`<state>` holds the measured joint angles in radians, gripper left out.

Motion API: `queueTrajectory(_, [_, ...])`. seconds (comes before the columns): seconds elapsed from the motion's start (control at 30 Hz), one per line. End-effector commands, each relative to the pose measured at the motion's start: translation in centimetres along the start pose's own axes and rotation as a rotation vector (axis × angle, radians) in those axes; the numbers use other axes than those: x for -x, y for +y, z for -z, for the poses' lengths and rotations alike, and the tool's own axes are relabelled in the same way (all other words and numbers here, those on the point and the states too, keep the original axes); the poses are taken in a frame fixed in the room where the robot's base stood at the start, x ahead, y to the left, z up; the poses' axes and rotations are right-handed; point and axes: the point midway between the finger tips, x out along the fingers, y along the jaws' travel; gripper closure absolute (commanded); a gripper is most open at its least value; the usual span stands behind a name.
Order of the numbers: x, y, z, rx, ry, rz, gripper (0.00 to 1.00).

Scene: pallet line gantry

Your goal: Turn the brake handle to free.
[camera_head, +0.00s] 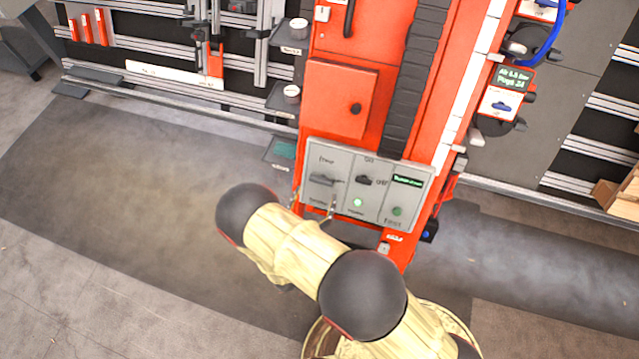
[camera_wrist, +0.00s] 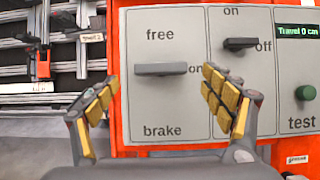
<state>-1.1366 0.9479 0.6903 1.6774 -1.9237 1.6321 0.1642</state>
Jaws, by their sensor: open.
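The brake handle (camera_wrist: 161,69) is a dark grey bar on the grey panel, lying horizontal between the printed words "free" above and "brake" below, with "on" at its right. In the head view the handle (camera_head: 322,179) is at the panel's left. My gripper (camera_wrist: 165,92) is open, its yellow-padded fingers on either side of the handle in the wrist view. No contact with the handle shows, and the gap in depth is hard to judge. In the head view my arm hides most of my gripper (camera_head: 312,208).
The panel (camera_wrist: 180,110) also carries an on/off switch (camera_wrist: 240,44), a green test button (camera_wrist: 305,93) and a display (camera_wrist: 297,31) reading "Travel 0 cm". A green lamp (camera_head: 357,202) is lit. The red column (camera_head: 335,100) stands behind. Open floor (camera_head: 130,190) lies left.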

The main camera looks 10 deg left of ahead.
Motion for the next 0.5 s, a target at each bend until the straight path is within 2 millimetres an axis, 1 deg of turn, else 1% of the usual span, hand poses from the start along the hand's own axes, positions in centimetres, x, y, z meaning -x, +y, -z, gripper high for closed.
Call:
queueTrajectory(0.03, [-0.9,-0.2,0.1,-0.001,0.0,0.006,0.18])
queueTrajectory(0.2, [-3.2,-0.1,0.1,0.0,0.0,0.005,0.18])
queueTrajectory(0.33, [-4.4,-0.1,0.1,0.001,0.001,0.004,0.18])
queueTrajectory(0.5, [-4.8,0.0,0.0,0.001,0.001,0.001,0.18])
